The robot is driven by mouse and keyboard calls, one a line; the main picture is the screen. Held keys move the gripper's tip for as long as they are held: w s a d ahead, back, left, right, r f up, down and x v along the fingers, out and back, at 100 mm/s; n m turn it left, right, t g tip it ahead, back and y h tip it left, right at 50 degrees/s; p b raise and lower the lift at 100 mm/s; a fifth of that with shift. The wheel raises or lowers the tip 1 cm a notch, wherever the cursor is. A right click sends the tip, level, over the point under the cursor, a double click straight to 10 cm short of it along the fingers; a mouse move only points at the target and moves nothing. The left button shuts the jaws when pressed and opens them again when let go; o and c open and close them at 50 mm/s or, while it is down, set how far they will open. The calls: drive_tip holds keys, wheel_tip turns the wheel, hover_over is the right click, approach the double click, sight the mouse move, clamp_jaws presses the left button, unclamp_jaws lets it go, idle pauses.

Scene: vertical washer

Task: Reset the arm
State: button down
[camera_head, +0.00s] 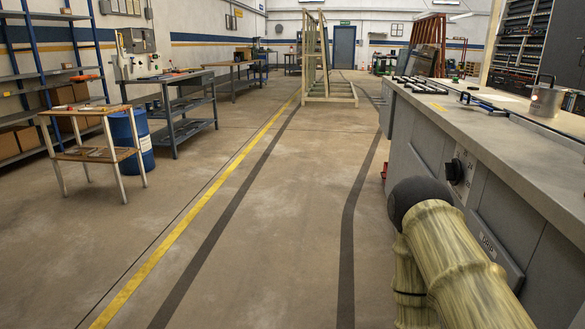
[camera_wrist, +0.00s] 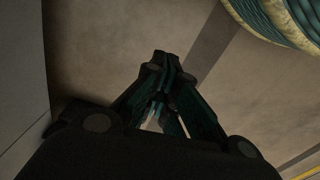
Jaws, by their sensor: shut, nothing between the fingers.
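My gripper (camera_wrist: 160,65) shows in the wrist view, with its dark green and black fingers brought together at the tips. Nothing is between them. Below it is bare concrete floor, and the fingertips are apart from any object. In the head view, my arm is folded at the lower right, with a dark rounded joint and pale yellow-green links beside the grey counter (camera_head: 470,112). My gripper is out of sight in that view.
The counter runs along the right and carries a metal pot (camera_head: 545,100). A small wooden table (camera_head: 92,153), a blue barrel (camera_head: 143,140) and a workbench (camera_head: 185,125) stand left. A wooden frame (camera_head: 328,85) stands far back. The middle floor is clear.

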drive_tip(key=s+a+r, duration=0.1)
drive_tip(key=s+r, duration=0.1)
drive_tip(key=s, duration=0.3)
wheel_tip(320, 180, up, 34)
drive_tip(key=p, duration=3.4)
drive_tip(key=shift+w+f, duration=0.2)
drive_tip(key=shift+w, duration=0.1)
